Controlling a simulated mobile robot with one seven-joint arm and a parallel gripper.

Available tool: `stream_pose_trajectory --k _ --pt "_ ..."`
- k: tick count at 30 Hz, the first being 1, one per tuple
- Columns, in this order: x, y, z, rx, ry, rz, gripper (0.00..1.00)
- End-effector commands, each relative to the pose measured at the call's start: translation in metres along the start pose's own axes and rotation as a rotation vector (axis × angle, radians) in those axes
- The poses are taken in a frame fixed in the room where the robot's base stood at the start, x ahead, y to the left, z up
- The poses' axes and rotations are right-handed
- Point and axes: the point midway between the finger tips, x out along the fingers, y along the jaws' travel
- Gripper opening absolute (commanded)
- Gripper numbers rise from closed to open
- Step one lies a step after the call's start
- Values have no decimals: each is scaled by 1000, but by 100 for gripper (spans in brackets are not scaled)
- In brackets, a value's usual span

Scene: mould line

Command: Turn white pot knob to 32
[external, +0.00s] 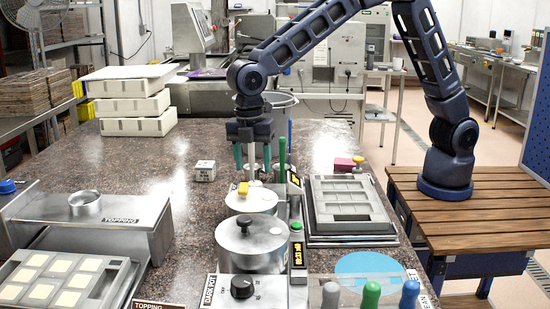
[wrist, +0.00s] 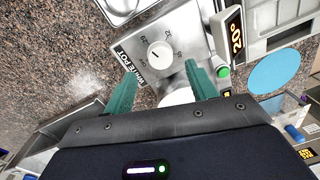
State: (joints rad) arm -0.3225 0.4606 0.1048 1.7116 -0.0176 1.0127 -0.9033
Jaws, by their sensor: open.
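The white pot knob (wrist: 158,55) is a round white dial with a dark pointer line on a grey panel (wrist: 188,42), beside a "WHITE POT" label (wrist: 133,65). A display (wrist: 234,34) next to it reads about 20°. My gripper (wrist: 160,70) is open, its two teal fingers apart and pointing toward the knob. Nothing is between the fingers that I can make out as held. In the external view my gripper (external: 252,167) points down behind the pot with the yellow handle (external: 251,202). The knob is not clearly visible there.
A lidded metal pot (external: 252,246) and the dark pot knob (external: 243,288) stand nearer the camera. A green upright handle (external: 282,152) is just right of my fingers. A grey mould tray (external: 347,232) lies to the right.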

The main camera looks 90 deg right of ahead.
Motion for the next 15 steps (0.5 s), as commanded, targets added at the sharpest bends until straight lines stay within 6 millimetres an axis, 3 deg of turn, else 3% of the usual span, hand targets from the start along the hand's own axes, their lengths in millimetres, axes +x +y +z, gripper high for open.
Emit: stream_pose_trajectory --k 6,15 --pt "34 0 0 0 -1 -1 57" --pt "52 0 0 0 0 0 57"
